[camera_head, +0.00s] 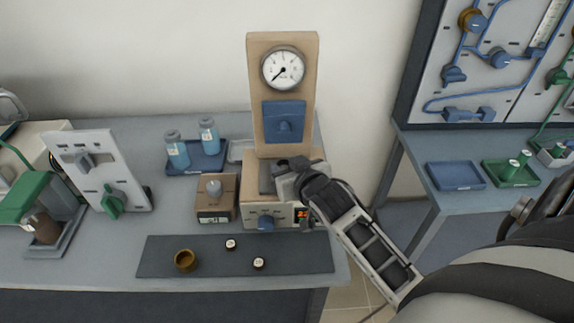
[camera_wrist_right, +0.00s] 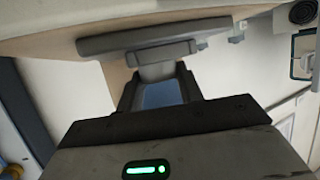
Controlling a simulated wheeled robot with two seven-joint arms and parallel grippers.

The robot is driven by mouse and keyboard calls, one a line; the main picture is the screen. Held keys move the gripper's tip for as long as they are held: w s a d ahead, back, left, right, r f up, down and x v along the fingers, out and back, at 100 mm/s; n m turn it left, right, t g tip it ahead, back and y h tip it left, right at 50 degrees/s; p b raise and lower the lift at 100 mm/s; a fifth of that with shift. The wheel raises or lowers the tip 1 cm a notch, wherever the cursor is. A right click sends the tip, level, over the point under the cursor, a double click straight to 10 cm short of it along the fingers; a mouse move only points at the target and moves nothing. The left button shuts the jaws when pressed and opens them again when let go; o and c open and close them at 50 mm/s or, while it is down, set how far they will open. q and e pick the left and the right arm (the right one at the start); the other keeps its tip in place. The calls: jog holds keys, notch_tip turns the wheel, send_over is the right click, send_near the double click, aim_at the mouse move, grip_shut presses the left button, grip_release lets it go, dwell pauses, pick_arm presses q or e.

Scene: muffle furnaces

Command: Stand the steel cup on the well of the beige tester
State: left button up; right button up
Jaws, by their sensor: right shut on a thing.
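The beige tester (camera_head: 257,95) stands at the back of the bench, with a round gauge, a blue block and a lower base with a blue knob. My right gripper (camera_head: 282,175) is at the tester's base, just below the blue block, in front of where the well would be. It is shut on a grey thing, which I take to be the steel cup; its outline is mostly hidden by the fingers. The well is hidden too, so contact cannot be told. In the right wrist view, the gripper's grey parts (camera_wrist_right: 155,60) face the tester closely. My left gripper is not in view.
A small brown box (camera_head: 216,205) with a display and silver knob-like top stands left of the tester. A dark mat (camera_head: 200,250) in front holds a brass cup (camera_head: 185,260) and two small round pieces. A blue tray (camera_head: 205,163) holds two bottles.

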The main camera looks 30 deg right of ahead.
jog(key=o, duration=1.1)
jog(key=v, duration=1.6)
jog(key=shift+r, duration=0.1)
